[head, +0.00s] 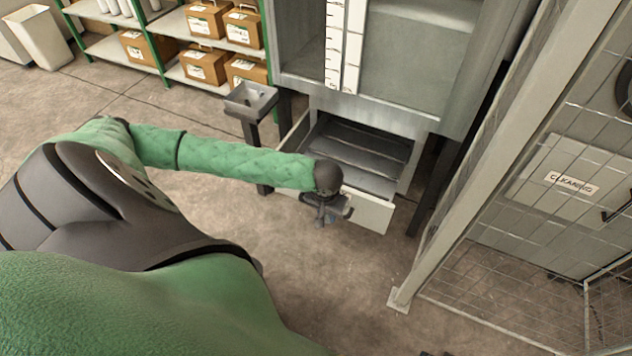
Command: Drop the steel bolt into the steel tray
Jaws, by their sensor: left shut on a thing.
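The steel tray (250,99) is a small, shallow grey box on a dark post, left of the cabinet. Its visible inside looks empty. My left gripper (331,215) is right of the tray and nearer to me, in front of the open drawer's front panel. It is shut on a small greyish piece, which I take to be the steel bolt; the fingers hide most of it and its shape is unclear. My right gripper is not in view.
An open drawer (376,213) sticks out of the grey cabinet (415,62). Shelves with cardboard boxes (204,64) stand at the back left. A mesh fence with a pale post (478,172) is on the right. The floor (330,285) in front is clear.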

